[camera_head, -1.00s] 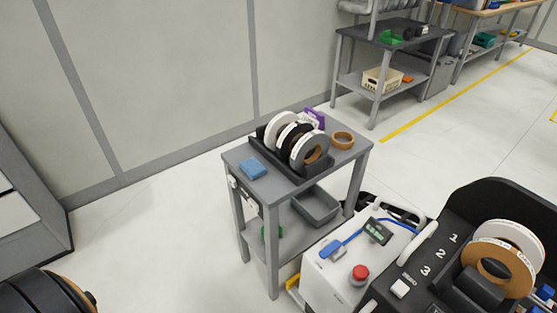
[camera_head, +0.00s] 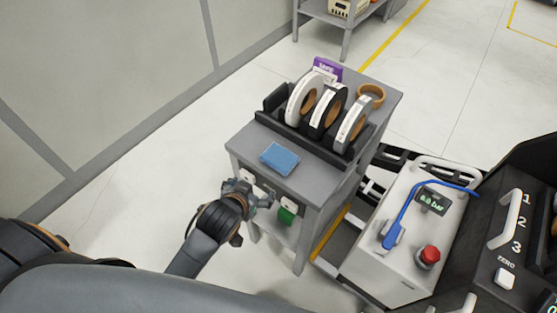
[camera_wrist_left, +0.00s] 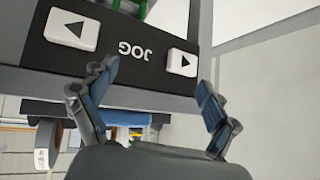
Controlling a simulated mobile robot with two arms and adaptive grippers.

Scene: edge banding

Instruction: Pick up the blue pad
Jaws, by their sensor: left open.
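The blue pad (camera_head: 279,159) lies flat on the near left part of the grey cart's top (camera_head: 315,180). My left gripper (camera_head: 256,197) is in front of the cart's near side, below the top's edge and apart from the pad. In the left wrist view, which is upside down, the fingers of my left gripper (camera_wrist_left: 157,78) are spread with nothing between them. A blue strip that looks like the pad's edge (camera_wrist_left: 122,118) shows there beyond the cart's edge. My right gripper is not in view.
A black rack with several tape rolls (camera_head: 327,107) stands behind the pad. A brown ring (camera_head: 371,95) and a purple box (camera_head: 327,68) are farther back. A JOG panel (camera_wrist_left: 130,52) hangs under the cart's edge, close to my fingers. A white machine (camera_head: 400,240) stands at the right.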

